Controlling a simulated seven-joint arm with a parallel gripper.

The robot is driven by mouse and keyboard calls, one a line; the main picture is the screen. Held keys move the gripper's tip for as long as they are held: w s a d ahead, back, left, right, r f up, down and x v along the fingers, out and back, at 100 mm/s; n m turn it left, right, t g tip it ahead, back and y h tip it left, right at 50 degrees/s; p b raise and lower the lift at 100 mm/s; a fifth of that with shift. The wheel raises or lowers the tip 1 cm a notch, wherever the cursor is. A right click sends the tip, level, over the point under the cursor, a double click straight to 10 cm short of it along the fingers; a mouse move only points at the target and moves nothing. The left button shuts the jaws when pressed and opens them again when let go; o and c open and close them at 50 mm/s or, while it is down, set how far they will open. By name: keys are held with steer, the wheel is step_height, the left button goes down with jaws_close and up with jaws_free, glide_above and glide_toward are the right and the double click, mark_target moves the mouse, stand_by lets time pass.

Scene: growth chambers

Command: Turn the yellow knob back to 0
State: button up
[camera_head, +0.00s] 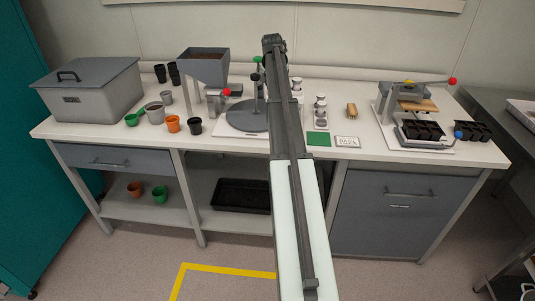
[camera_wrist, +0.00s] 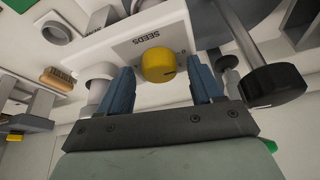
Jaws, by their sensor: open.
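The yellow knob (camera_wrist: 158,66) sits on a white panel marked "SEEDS" (camera_wrist: 142,38), whose lettering appears upside down in the wrist view. A dark mark shows on the knob's face; small marks beside it are too small to read. My gripper (camera_wrist: 162,74) is open, with one blue-grey finger on each side of the knob. Gaps show between the fingers and the knob, and I cannot tell whether the tips reach its depth. In the head view the knob and my gripper are hidden behind my arm.
A black round knob on a metal stem (camera_wrist: 273,91) stands close right of my fingers. A white cylinder (camera_wrist: 101,78) is near the left finger. On the bench are a grey bin (camera_head: 92,95), a hopper (camera_head: 204,68), pots and a lever press (camera_head: 412,97).

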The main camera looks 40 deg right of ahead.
steer(key=m, duration=0.2)
steer(key=m+g, duration=0.1)
steer(key=m, duration=0.1)
steer(key=m+g, duration=0.1)
steer(key=m, duration=0.1)
steer(key=shift+w+h, duration=0.25)
steer(key=shift+h, duration=0.15)
steer(key=w+v, duration=0.1)
steer(key=v, duration=1.3)
steer(key=shift+s+a+f+g+y, duration=0.15)
steer(key=shift+s+a+f+y, duration=0.45)
steer(key=shift+s+a+f, duration=3.1)
steer(key=shift+s+a+f+g+y, duration=0.2)
steer(key=shift+s+a+f+y, duration=0.55)
steer(key=shift+s+f, duration=3.25)
steer(key=shift+s+a+f+g+y, duration=0.3)
steer(key=shift+s+a+f, duration=1.65)
steer(key=shift+f, duration=4.35)
steer(key=shift+w+a+n, duration=0.3)
steer(key=shift+w+a, duration=0.15)
steer(key=shift+w, duration=0.05)
